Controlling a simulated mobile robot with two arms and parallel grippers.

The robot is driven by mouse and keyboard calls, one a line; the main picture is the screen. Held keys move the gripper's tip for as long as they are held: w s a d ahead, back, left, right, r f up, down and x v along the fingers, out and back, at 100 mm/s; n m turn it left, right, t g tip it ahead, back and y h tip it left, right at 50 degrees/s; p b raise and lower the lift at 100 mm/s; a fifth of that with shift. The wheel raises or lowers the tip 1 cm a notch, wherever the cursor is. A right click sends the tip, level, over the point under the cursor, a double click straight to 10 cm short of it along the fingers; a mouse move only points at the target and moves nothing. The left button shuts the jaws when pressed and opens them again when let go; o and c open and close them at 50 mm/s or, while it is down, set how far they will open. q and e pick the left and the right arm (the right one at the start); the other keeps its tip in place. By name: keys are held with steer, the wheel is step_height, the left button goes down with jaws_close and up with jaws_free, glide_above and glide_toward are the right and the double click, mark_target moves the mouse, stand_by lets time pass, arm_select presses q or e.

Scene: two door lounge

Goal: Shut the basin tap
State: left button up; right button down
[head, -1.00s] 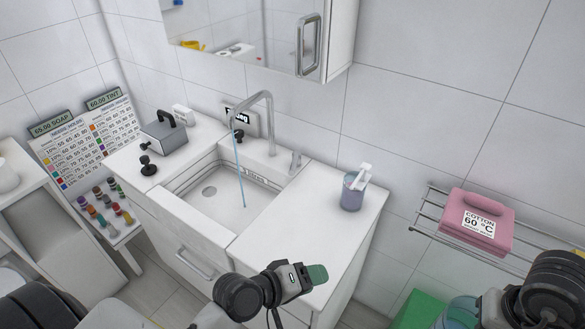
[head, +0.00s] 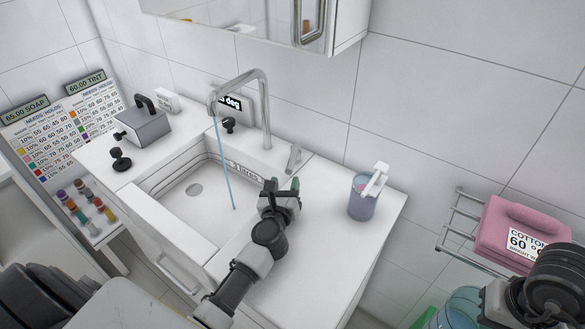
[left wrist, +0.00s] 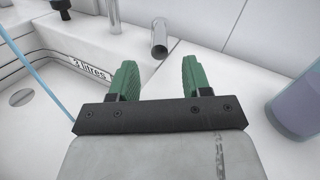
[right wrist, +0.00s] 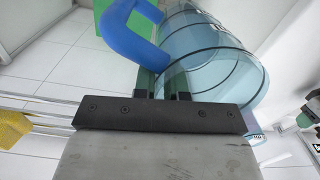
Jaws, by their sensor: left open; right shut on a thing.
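The basin tap's chrome spout (head: 265,105) arches over the white basin (head: 150,215), and a thin blue stream of water (head: 224,165) falls from it. Its short chrome lever (head: 294,158) stands on the counter right of the spout; it also shows in the left wrist view (left wrist: 160,38). My left gripper (head: 281,184) is open and empty, its green fingertips in front of the lever and apart from it. My right gripper (right wrist: 163,82) is shut on a clear blue jug (right wrist: 215,65) with a thick blue handle; the exact grip spot is unclear.
A purple cup (head: 362,197) with a white item stands on the counter to the right. A grey box (head: 142,127) and a black knob (head: 121,159) are on the left. The mirror cabinet (head: 270,25) hangs above.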

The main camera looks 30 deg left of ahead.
mark_target(290, 164)
arm_select(q)
steer(key=shift+w, duration=0.1)
steer(key=x, duration=0.7)
steer(key=shift+w+a+f, duration=0.15)
steer(key=shift+w+f, duration=0.05)
steer(key=shift+w, duration=0.05)
steer(key=shift+s, duration=0.1)
jaws_close()
